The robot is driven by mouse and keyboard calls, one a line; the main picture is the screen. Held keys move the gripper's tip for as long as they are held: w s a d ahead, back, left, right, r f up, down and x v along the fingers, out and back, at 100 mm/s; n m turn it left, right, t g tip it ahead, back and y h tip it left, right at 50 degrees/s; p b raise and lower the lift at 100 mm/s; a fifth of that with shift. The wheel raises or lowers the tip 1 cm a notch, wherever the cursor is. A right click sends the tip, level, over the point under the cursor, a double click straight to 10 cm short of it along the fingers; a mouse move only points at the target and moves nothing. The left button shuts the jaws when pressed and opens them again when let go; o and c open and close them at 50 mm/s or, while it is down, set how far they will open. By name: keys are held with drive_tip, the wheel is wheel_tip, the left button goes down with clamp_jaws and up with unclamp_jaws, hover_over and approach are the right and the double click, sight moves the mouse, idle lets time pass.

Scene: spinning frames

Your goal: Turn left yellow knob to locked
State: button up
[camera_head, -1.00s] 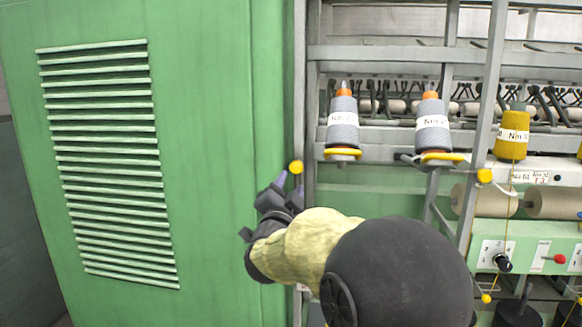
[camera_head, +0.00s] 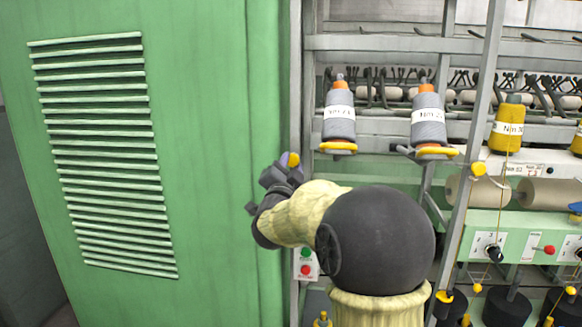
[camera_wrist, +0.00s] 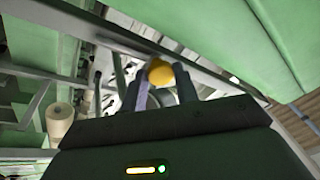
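The left yellow knob (camera_head: 293,160) sits on the grey upright post beside the green cabinet. In the wrist view the yellow knob (camera_wrist: 160,72) shows between the tips of my two fingers. Another yellow knob (camera_head: 478,169) is on the slanted post to the right. No locked mark is readable.
The green louvred cabinet (camera_head: 215,200) stands close left of my gripper. Grey spools (camera_head: 339,122) on yellow holders and a yellow spool (camera_head: 507,128) are to the right. A box with green and red buttons (camera_head: 306,262) is below, partly behind my arm.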

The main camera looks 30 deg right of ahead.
drive_tip(key=shift+f+n+b, duration=0.1)
drive_tip(key=shift+n+b, duration=0.35)
drive_tip(key=shift+n, duration=0.05)
drive_tip(key=shift+n+t+y+b, duration=0.3)
drive_tip(key=shift+n+y+b, duration=0.1)
drive_tip(key=shift+n+b, duration=0.15)
drive_tip(key=n+y+b, duration=0.1)
drive_tip(key=n+b, duration=0.1)
drive_tip(key=n, duration=0.2)
drive_tip(key=shift+s+t, duration=0.1)
drive_tip(key=shift+t, duration=0.2)
drive_tip(key=n+y+b, duration=0.1)
drive_tip(key=n, duration=0.2)
drive_tip(key=n+y+b, duration=0.1)
drive_tip(key=n+y, duration=0.1)
drive_tip(key=n, duration=0.2)
drive_tip(key=shift+d, duration=0.2)
drive_tip(key=n+y+b, duration=0.1)
drive_tip(key=n, duration=0.3)
drive_tip(key=shift+s+r, duration=0.1)
drive_tip(key=shift+r, duration=0.1)
drive_tip(key=shift+d+r+n+g+y, duration=0.1)
drive_tip(key=shift+n+g+y, duration=0.15)
drive_tip(key=shift+n, duration=0.9)
drive_tip(key=shift+n+g+y, duration=0.25)
drive_tip(key=shift+n, duration=0.85)
